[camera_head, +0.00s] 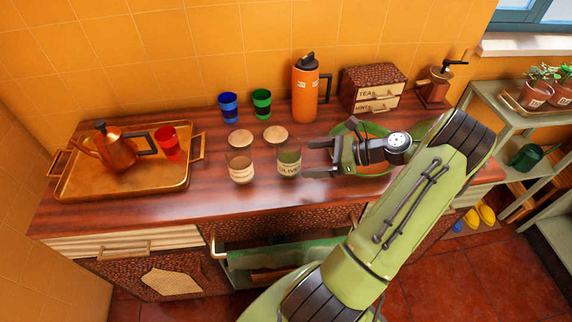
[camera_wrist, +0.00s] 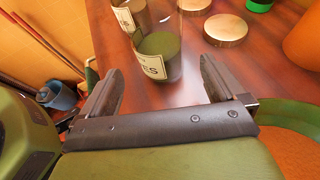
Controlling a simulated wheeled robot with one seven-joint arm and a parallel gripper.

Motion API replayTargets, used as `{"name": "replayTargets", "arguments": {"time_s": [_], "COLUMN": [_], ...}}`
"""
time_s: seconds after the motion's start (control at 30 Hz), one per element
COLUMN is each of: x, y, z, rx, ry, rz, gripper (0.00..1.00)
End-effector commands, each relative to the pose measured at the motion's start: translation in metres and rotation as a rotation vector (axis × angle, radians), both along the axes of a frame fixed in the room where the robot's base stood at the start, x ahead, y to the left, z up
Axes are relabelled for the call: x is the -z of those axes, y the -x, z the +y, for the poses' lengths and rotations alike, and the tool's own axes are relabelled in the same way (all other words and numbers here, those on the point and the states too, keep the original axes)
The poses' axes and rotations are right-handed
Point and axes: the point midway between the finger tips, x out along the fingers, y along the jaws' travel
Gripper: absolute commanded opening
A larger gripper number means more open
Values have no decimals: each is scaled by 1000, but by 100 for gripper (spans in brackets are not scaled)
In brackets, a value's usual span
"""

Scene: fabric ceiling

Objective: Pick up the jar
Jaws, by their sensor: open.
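Two clear glass jars with pale labels stand on the wooden counter. The nearer one is the olive jar (camera_head: 289,168), with green contents; the other jar (camera_head: 240,170) stands to its left. My gripper (camera_head: 314,159) is open and empty, just right of the olive jar and pointing at it. In the wrist view my gripper (camera_wrist: 157,68) has its two fingers spread, with the olive jar (camera_wrist: 158,52) between and beyond their tips. The other jar (camera_wrist: 128,14) is behind it, partly cut off. Contact between fingers and jar cannot be told.
Two round wooden lids (camera_head: 240,138) (camera_head: 275,134) appear behind the jars. Blue and green cups (camera_head: 228,107) (camera_head: 262,103) and an orange flask (camera_head: 305,90) stand farther back. A tray (camera_head: 80,188) holds a kettle and red cup. A bowl (camera_head: 375,172) is under my arm.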

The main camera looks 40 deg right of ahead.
Motion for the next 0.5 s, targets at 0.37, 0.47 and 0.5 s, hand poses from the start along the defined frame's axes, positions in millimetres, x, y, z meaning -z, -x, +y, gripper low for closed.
{"name": "replayTargets", "arguments": {"time_s": [0.37, 0.47, 0.5], "x": [26, 31, 32], "y": [-46, -56, -59], "z": [34, 41, 42], "rx": [-4, -2, 0], "ry": [0, 1, 1], "rz": [0, 2, 2], "gripper": [97, 97, 97]}}
